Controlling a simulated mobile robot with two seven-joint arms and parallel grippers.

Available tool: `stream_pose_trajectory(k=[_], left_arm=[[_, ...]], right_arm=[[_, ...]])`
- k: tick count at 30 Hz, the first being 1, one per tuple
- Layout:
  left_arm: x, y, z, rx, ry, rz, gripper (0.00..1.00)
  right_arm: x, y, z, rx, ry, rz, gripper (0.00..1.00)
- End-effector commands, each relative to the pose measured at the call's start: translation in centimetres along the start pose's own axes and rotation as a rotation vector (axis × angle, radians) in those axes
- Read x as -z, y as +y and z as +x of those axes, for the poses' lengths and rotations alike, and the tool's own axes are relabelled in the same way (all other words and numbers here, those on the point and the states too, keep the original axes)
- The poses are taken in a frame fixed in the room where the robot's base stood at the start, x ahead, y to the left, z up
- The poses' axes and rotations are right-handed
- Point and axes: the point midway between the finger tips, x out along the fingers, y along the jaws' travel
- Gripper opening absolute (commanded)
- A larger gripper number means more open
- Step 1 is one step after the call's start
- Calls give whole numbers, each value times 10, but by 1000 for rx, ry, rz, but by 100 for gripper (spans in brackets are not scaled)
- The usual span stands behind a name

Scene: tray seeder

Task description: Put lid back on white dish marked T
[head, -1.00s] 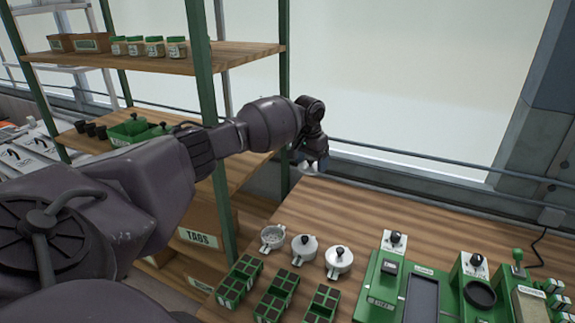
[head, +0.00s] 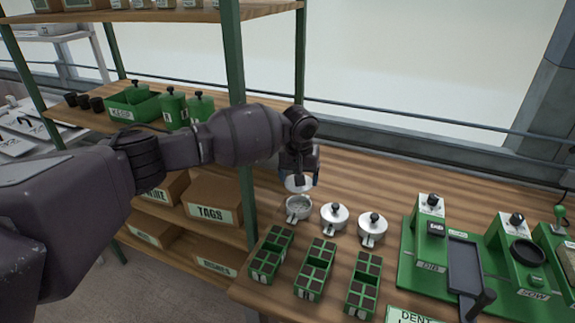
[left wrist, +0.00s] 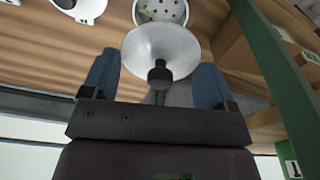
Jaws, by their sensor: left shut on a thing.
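The open white dish (head: 298,208) stands at the left end of a row of three dishes on the wooden bench. Its inside also shows in the left wrist view (left wrist: 170,13), with dark specks. No mark T is legible on it. My left gripper (head: 299,178) is shut on the white lid (head: 297,186), just behind and above the open dish. In the left wrist view the lid (left wrist: 150,45) has its black knob (left wrist: 160,74) between the two blue fingers and appears close to the dish rim. Whether they touch cannot be told. My right gripper is not in view.
Two lidded dishes (head: 334,217) (head: 372,229) stand to the right. Several green seed trays (head: 315,268) lie in front. Green seeder machines (head: 432,260) fill the bench's right side. A green shelf post (head: 240,130) stands left of the gripper. Bench behind the dishes is clear.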

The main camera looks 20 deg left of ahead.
Motion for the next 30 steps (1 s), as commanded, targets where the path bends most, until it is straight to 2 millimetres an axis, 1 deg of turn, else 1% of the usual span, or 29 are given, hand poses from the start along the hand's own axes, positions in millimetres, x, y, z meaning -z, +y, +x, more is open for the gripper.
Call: stream_pose_trajectory(k=[3, 6, 10, 14, 24, 27, 30], left_arm=[[0, 2, -2, 8, 2, -82, 58], [0, 1, -2, 14, 1, -123, 58], [0, 0, 0, 16, 1, -143, 58], [0, 0, 4, 16, 0, -143, 58], [-3, 0, 27, 17, -3, -141, 58], [-4, 0, 35, 17, -2, -142, 58], [-5, 0, 44, 17, -4, -140, 58]], right_arm=[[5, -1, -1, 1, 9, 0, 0], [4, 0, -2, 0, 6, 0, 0], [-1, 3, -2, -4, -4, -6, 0], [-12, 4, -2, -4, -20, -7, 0], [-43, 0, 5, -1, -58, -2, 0], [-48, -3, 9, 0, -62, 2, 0], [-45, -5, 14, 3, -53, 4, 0]])
